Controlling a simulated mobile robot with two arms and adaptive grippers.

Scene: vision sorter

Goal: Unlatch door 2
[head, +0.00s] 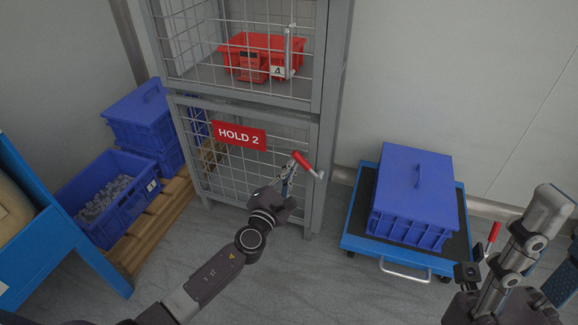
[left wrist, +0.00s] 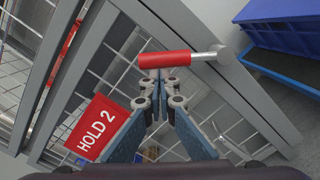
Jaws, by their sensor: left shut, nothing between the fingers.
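Door 2 is the lower mesh door (head: 225,172) of a grey cage, with a red HOLD 2 sign (head: 239,136) that also shows in the left wrist view (left wrist: 97,127). Its latch lever has a red grip (head: 303,161) on a metal arm at the door's right edge. In the left wrist view the red grip (left wrist: 165,59) lies across the picture, its metal arm running right to the grey frame. My left gripper (head: 289,178) is shut and empty. Its fingertips are at the red grip's lower side; whether they touch it I cannot tell.
The upper cage compartment holds a red bin (head: 262,50). Blue crates (head: 112,187) stand on a wooden pallet at the left. A lidded blue crate (head: 413,190) sits on a blue cart (head: 357,240) at the right. Grey floor between cage and cart is clear.

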